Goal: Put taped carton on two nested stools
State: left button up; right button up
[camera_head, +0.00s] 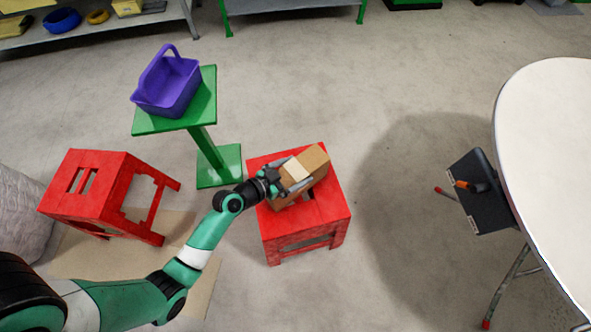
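The taped carton (316,163), a brown box with a pale strip across it, is at the top of the middle red stool (325,210). My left gripper (291,181) reaches in from the lower left, with its fingers against the carton, and appears shut on it. The carton sits at an angle to the seat; I cannot tell whether it rests on it or hangs just above. The middle red stool stands upright and shows doubled lower edges, like two nested stools. My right gripper is not in view.
Another red stool (88,180) stands at left. A green stand (205,115) behind holds a purple basket (168,84). A white round table (555,150) is at right, beside a black box (480,195). A shelf (110,22) lines the back. Floor right of the stools is clear.

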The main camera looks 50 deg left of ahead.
pick_arm(q)
jog(key=shift+r, duration=0.25)
jog(key=p+v, duration=0.3)
jog(key=v, duration=0.9)
